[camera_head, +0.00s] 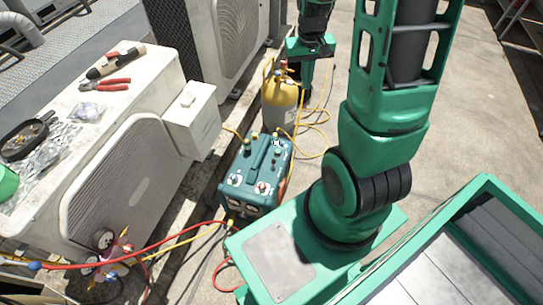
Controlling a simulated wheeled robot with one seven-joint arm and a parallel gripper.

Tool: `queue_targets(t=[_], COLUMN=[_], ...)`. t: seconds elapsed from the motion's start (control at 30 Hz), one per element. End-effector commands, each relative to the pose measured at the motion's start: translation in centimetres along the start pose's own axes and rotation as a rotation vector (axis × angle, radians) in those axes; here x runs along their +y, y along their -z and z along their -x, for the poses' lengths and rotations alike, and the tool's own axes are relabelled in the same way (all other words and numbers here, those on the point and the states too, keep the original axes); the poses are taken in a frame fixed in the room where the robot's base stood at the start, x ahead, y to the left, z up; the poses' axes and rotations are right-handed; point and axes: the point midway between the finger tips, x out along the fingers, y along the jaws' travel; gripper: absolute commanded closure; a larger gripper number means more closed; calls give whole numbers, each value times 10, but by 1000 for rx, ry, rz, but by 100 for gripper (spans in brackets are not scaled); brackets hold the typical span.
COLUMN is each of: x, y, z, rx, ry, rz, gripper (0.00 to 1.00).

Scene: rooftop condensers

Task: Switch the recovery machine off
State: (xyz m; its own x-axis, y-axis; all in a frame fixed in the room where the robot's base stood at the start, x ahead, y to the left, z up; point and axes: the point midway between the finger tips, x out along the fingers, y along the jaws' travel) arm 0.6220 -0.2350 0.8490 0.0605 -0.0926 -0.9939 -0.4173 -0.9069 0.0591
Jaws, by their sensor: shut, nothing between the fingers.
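The recovery machine (236,200) is a dark teal box with a top handle, several fittings and small knobs on top. It stands on the ground in the middle of the picture, beside the condenser. Its switch is too small to make out. My gripper (306,80) is at the top centre, beyond the machine and beside the yellow cylinder. It points down, shut and empty, and is apart from the machine.
A yellow and grey cylinder (280,116) stands behind the machine, with yellow hoses around it. A white condenser (115,190) on the left carries pliers (105,85) and other tools. Red and yellow hoses and a gauge set (105,240) lie lower left. Open floor lies right.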

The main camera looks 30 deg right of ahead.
Motion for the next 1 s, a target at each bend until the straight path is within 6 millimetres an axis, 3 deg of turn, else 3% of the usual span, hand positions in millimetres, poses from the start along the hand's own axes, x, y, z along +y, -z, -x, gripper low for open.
queue_targets(t=[0.03, 0.2, 0.5, 0.8, 1.0], x=[-5, -23, -55, -86, -99], y=[10, 40, 70, 66, 54], z=[-19, -76, -190, -309, -363], rx=[-2, 20, 56, 88, 102], ry=[0, 13, 54, 112, 142], rz=[10, 39, 74, 82, 76], gripper=[100, 100, 100, 100, 100])
